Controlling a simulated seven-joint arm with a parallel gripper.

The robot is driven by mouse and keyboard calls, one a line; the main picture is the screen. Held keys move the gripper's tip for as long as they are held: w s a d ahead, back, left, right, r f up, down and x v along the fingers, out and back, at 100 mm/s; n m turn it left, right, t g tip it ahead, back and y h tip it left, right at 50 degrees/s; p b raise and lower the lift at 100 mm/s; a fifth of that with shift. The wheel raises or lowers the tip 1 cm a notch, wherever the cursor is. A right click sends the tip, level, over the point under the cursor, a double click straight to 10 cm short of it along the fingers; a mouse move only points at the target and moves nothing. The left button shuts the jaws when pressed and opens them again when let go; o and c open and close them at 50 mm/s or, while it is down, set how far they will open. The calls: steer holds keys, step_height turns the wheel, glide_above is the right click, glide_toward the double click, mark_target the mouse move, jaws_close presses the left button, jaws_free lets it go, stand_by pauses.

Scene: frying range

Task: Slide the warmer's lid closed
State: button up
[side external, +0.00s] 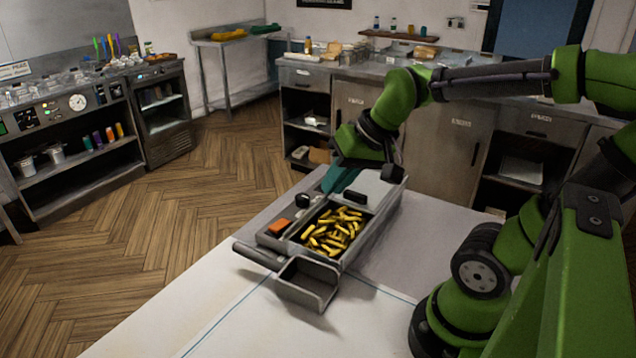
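The warmer (384,219) is a long grey metal box on the white table. Its front right compartment is uncovered and full of yellow fries (335,233). A pale flat panel, which looks like the lid (372,189), covers the far right part, with a black block, perhaps its handle (356,198), at its near edge. My gripper (335,183), with teal fingers, points down over the far left part of the warmer, left of that panel. My wrist partly hides the far end. I cannot tell whether the fingers touch anything or are open.
A small orange block (279,227) and a black piece (302,200) sit at the warmer's left side. A grey metal scoop (307,284) with a dark handle lies at the warmer's near end. The table (190,318) is clear at the front left. Counters stand well behind.

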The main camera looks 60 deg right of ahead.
steer(key=w+d+m+g, duration=0.1)
steer(key=d, duration=0.3)
steer(key=w+d+f+m+g, duration=0.1)
steer(key=w+d+m, duration=0.1)
steer(key=d, duration=0.2)
steer(key=w+d+m+g, duration=0.1)
steer(key=d, duration=0.3)
steer(key=shift+w+d+f, duration=0.2)
steer(key=shift+w+f, duration=0.15)
steer(key=shift+w, duration=0.05)
jaws_close()
steer(key=m+g+y, duration=0.3)
steer(key=m, duration=0.5)
glide_toward(369, 192)
steer(key=x, duration=0.4)
steer(key=shift+f, duration=0.25)
steer(key=a, duration=0.3)
steer(key=shift+w+a+f, duration=0.1)
steer(key=shift+a+f, duration=0.05)
steer(key=shift+a, duration=0.45)
